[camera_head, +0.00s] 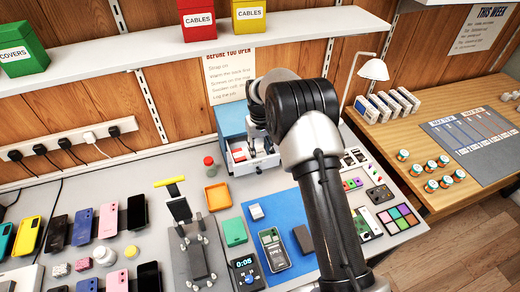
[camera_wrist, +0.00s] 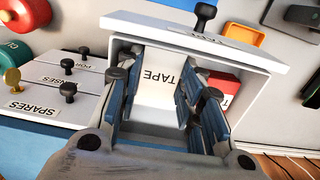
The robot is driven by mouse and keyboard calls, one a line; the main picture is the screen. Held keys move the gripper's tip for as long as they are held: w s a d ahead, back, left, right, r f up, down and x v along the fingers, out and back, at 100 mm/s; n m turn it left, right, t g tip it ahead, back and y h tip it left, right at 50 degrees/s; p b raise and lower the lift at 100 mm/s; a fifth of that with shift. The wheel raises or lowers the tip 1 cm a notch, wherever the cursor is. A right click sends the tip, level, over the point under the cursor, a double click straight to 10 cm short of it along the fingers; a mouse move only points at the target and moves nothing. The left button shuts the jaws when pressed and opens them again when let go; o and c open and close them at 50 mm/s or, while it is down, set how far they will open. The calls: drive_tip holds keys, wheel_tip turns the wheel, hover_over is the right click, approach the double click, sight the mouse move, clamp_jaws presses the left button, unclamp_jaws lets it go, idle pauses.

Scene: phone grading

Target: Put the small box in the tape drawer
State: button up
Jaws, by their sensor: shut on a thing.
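My gripper (camera_wrist: 158,98) is shut on the small white box (camera_wrist: 160,78), which has TAPE printed on it and sits between the two blue-padded fingers in the wrist view. The fingers and the box are inside the open tape drawer (camera_wrist: 265,95), within its walls. I cannot tell whether the box touches the drawer floor. The white drawer front with its dark knob (camera_wrist: 205,14) is at the top of that view. In the head view the open drawer (camera_head: 260,165) juts from the blue cabinet (camera_head: 231,118), and my arm hides part of it.
A red item (camera_wrist: 222,82) lies in the drawer beside the right finger. Shut drawers, one marked SPARES (camera_wrist: 45,102), are at left. An orange tray (camera_head: 217,196) and a red-capped jar (camera_head: 209,165) stand near the open drawer. A blue mat (camera_head: 285,212) lies in front.

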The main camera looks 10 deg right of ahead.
idle(0.8)
drive_tip(key=o, duration=1)
drive_tip(key=shift+c, duration=0.2)
drive_tip(key=shift+c, duration=0.3)
drive_tip(key=o, duration=0.3)
drive_tip(key=shift+o, duration=0.3)
drive_tip(key=shift+r+p, duration=0.35)
drive_tip(key=shift+r, duration=0.25)
drive_tip(key=shift+r+p, duration=2.15)
drive_tip(key=shift+r, duration=1.3)
